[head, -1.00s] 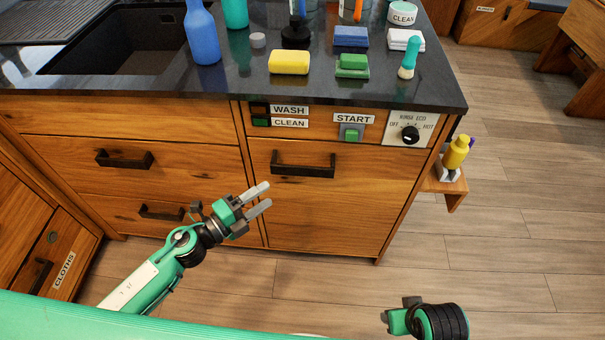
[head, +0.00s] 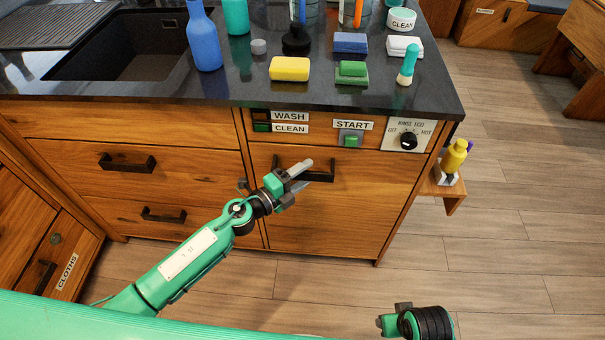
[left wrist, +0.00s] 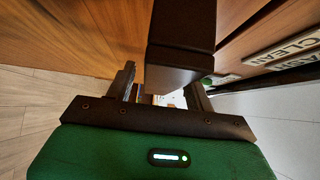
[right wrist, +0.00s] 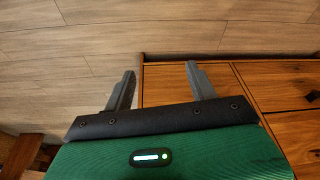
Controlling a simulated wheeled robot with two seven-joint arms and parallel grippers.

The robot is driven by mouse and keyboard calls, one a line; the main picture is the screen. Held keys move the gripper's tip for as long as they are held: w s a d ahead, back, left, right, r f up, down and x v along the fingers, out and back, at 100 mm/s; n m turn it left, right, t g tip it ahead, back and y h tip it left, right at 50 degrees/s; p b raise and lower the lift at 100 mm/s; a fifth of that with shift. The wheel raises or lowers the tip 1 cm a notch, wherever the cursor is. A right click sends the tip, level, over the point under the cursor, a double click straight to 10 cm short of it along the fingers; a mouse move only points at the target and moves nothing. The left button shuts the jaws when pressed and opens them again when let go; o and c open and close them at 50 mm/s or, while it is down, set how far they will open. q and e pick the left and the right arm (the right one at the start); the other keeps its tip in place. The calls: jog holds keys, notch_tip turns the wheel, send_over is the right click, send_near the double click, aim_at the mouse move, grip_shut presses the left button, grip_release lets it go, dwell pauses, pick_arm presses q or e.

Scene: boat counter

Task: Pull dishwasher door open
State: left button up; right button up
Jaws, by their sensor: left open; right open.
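The dishwasher door (head: 335,215) is a wooden front panel under the START button, and it looks shut. Its dark bar handle (head: 322,170) runs across the top of the panel. My left gripper (head: 305,175) is open at the left part of the handle. In the left wrist view the dark handle (left wrist: 180,55) lies between the open fingers; I cannot tell whether they touch it. My right gripper is open and empty in the right wrist view (right wrist: 163,88), over the floor and near a wooden front. In the head view its fingers are mostly hidden.
The control panel has a green START button (head: 351,140) and a dial (head: 408,140). Sponges and bottles stand on the dark counter (head: 300,97). A small side shelf (head: 441,188) holds a yellow bottle (head: 454,156). The floor (head: 490,260) at the right is free.

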pick_arm(q)
grip_shut()
jog(key=shift+s+f, duration=0.1)
jog(key=shift+f, duration=0.05)
